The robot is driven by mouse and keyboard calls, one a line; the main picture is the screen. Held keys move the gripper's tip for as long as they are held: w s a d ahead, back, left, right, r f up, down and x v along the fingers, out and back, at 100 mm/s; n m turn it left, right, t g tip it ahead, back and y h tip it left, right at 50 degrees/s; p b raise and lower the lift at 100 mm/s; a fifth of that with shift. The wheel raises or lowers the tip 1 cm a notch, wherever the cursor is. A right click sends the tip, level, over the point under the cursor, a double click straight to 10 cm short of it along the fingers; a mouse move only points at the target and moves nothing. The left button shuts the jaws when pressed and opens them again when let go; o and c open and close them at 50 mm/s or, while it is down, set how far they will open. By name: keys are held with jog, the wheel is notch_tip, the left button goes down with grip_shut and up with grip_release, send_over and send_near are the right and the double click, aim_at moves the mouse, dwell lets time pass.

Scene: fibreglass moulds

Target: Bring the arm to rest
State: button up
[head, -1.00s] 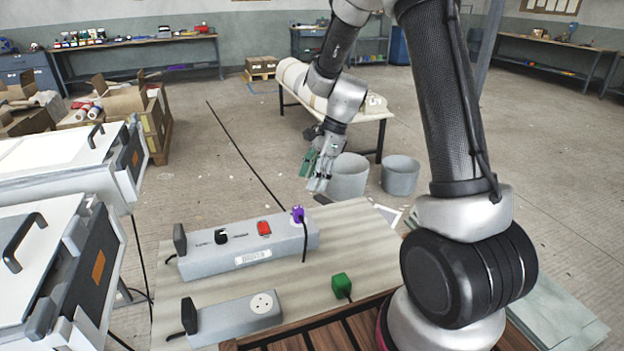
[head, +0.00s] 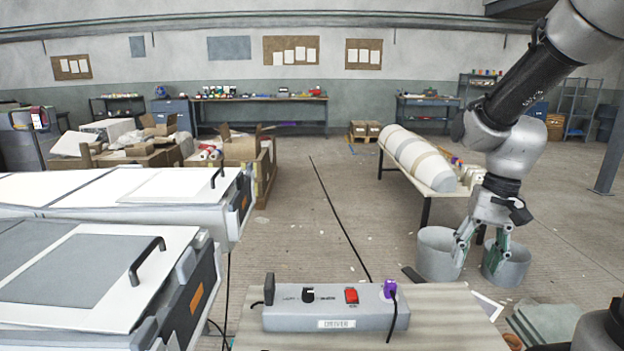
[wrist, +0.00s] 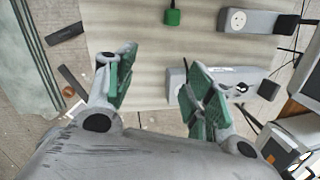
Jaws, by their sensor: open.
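My gripper (head: 481,252) hangs from my arm at the right of the head view, its fingers pointing down in front of the grey buckets. It also shows in the wrist view (wrist: 160,85), where the two green-padded fingers are spread wide with nothing between them. Below and beyond the fingers there is the pale bench top (wrist: 150,60). The gripper is apart from everything on the bench.
A grey control box (head: 330,317) labelled DRIVER, with a red switch and a purple plug (head: 390,289), sits on the bench. The wrist view shows a green plug (wrist: 172,17) and a grey socket box (wrist: 256,22). White-topped cases (head: 90,265) stand left.

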jog(key=s+d+r+n+t, duration=0.1)
jog(key=s+r+t, duration=0.1)
jog(key=s+r, duration=0.3)
jog(key=s+d+r+n+t+h, duration=0.1)
jog(key=s+d+r+n+t, duration=0.1)
jog(key=s+r, duration=0.3)
jog(key=shift+s+d+r+t+h, duration=0.3)
jog(key=shift+s+t, duration=0.2)
jog(key=shift+t, duration=0.1)
